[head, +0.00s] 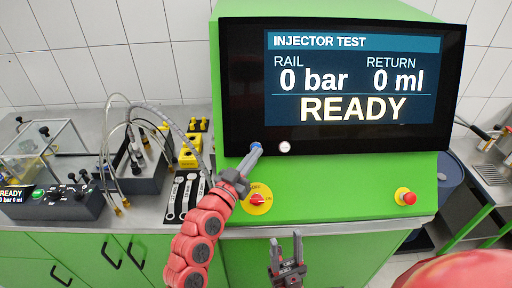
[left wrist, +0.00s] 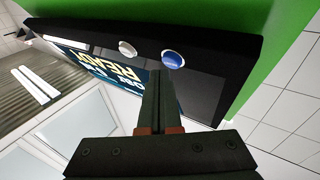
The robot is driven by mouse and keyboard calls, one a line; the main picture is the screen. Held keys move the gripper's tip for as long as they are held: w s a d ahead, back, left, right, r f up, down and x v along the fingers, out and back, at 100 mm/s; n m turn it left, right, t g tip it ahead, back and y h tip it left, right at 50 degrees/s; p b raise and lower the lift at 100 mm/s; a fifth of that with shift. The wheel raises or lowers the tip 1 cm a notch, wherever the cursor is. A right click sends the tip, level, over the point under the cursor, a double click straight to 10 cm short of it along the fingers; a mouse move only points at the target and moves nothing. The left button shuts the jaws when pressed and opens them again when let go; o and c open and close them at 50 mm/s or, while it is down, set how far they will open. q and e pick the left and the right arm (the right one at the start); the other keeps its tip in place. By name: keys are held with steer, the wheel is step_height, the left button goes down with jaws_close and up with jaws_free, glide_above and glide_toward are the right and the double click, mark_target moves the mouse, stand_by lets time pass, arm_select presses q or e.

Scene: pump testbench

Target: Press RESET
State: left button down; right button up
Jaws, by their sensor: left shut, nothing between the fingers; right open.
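The black test panel (head: 237,100) carries a screen (head: 352,80) reading "INJECTOR TEST", 0 bar, 0 ml and "READY". A blue button (head: 256,146) and a white button (head: 284,147) sit on its lower edge. In the left wrist view the blue button (left wrist: 173,60) and white button (left wrist: 127,48) show clearly. I cannot read a RESET label on either. My left gripper (head: 254,152) is shut and empty, its tips right at the blue button; I cannot tell whether they touch. My right gripper (head: 287,250) is open and empty, low in front of the bench.
Below the panel are a red knob on a yellow plate (head: 258,206) and a red stop button (head: 406,197). Wrenches (head: 183,195), yellow blocks (head: 189,152), a hose fixture (head: 135,160) and a control box (head: 55,203) stand on the left. A blue drum (head: 449,180) stands right.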

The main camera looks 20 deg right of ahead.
arm_select(q)
steer(key=shift+s+a+r, duration=0.1)
steer(key=shift+s, duration=0.2)
steer(key=s, duration=0.1)
steer(key=s+r+p, duration=0.1)
steer(key=s, duration=0.1)
steer(key=s+a+r+p, duration=0.1)
steer(key=shift+s+a+r, duration=0.1)
steer(key=shift+s, duration=0.05)
stand_by(0.4)
stand_by(0.5)
